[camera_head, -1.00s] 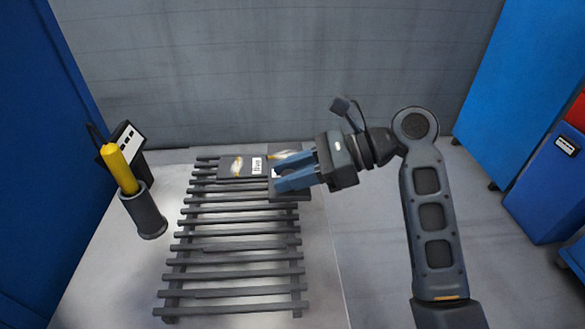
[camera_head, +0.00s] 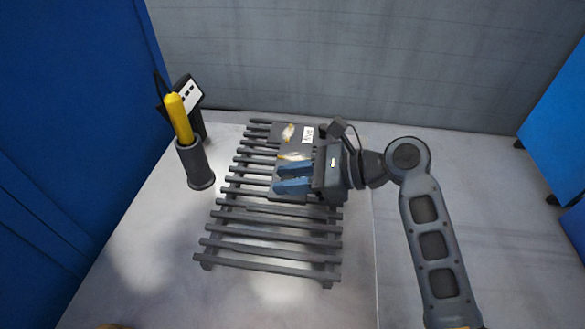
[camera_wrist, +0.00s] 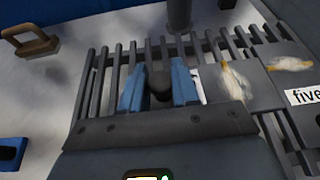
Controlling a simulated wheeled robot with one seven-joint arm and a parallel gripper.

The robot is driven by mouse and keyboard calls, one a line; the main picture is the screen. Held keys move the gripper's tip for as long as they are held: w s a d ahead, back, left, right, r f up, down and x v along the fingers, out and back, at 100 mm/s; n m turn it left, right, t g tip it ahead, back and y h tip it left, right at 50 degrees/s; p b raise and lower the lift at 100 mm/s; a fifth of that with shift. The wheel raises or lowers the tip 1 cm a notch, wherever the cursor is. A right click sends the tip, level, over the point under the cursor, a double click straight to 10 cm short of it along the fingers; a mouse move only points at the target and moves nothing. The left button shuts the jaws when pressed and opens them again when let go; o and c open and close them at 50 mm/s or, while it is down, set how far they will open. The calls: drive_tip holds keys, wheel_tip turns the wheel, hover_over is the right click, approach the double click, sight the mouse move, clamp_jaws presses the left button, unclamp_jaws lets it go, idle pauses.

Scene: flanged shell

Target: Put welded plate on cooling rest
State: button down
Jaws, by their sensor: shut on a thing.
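The cooling rest is a dark slatted rack (camera_head: 270,249) on a pale table; its slats also show in the wrist view (camera_wrist: 127,58). My gripper (camera_head: 290,179) is over its middle, blue fingers pointing left. In the wrist view, my gripper (camera_wrist: 158,88) is shut on a dark rounded grip. This seems to belong to the dark welded plate (camera_head: 285,157), which has a pale, yellowish weld mark and shows beside the fingers in the wrist view (camera_wrist: 232,100). The plate is over the slats; I cannot tell whether it touches them. The fingers hide part of it.
Another dark plate (camera_head: 291,142) with a weld mark and a label reading "five" lies at the rack's far end, close to the held plate. A yellow-handled tool (camera_head: 178,117) stands in a dark cylinder (camera_head: 195,165) left of the rack. The near slats are bare.

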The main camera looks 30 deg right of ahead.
drive_tip(key=shift+f, duration=0.7)
drive_tip(key=shift+f, duration=0.1)
drive_tip(key=c, duration=0.8)
unclamp_jaws()
drive_tip(key=shift+f, duration=0.15)
drive_tip(key=v, duration=1.2)
